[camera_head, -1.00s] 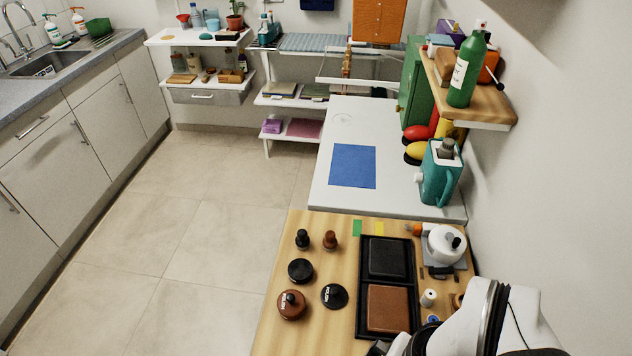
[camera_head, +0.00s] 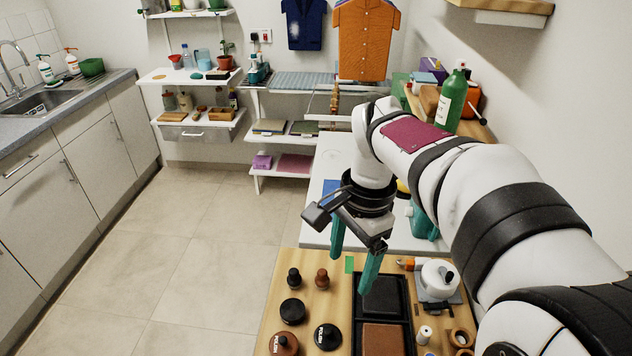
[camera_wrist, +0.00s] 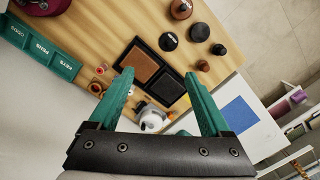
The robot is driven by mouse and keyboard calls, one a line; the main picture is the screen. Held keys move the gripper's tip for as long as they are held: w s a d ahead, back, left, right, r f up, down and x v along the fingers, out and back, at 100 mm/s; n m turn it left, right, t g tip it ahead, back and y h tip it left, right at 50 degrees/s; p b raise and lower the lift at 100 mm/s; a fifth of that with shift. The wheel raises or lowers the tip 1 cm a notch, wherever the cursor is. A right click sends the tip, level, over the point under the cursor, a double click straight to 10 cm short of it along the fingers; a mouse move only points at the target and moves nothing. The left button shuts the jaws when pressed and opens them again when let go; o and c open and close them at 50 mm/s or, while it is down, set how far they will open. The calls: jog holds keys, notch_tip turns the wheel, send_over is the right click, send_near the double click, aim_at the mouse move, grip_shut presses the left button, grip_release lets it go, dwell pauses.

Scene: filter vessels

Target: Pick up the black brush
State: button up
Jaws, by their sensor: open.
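A small black knob-topped piece (camera_head: 294,279), which looks like the black brush, stands upright on the wooden worktop (camera_head: 268,322). It also shows in the wrist view (camera_wrist: 219,49). Its bristles cannot be made out. A similar brown piece (camera_head: 322,279) stands just to its right. My gripper (camera_head: 352,273) points down, open and empty, to the right of both pieces and above the worktop's far part. In the wrist view the teal fingers (camera_wrist: 159,75) are wide apart, with nothing between them, and the black piece lies beyond them to the upper right.
A black lidded tin (camera_head: 292,311), a black labelled tin (camera_head: 327,336) and a brown knobbed one (camera_head: 284,345) stand nearer. A black tray (camera_head: 354,321) with a black and a brown pad lies right of them. A white container (camera_head: 438,279) stands further right. The floor is clear.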

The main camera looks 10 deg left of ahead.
jog(key=w+a+f+m, duration=0.2)
jog(key=w+a+f, duration=0.15)
jog(key=w, duration=0.45)
jog(key=m+h, duration=0.1)
jog(key=m, duration=0.2)
send_over(294, 271)
notch_tip(294, 271, down, 6)
jog(key=shift+m+t, duration=0.3)
notch_tip(294, 271, down, 17)
jog(key=shift+r, duration=0.15)
grip_shut()
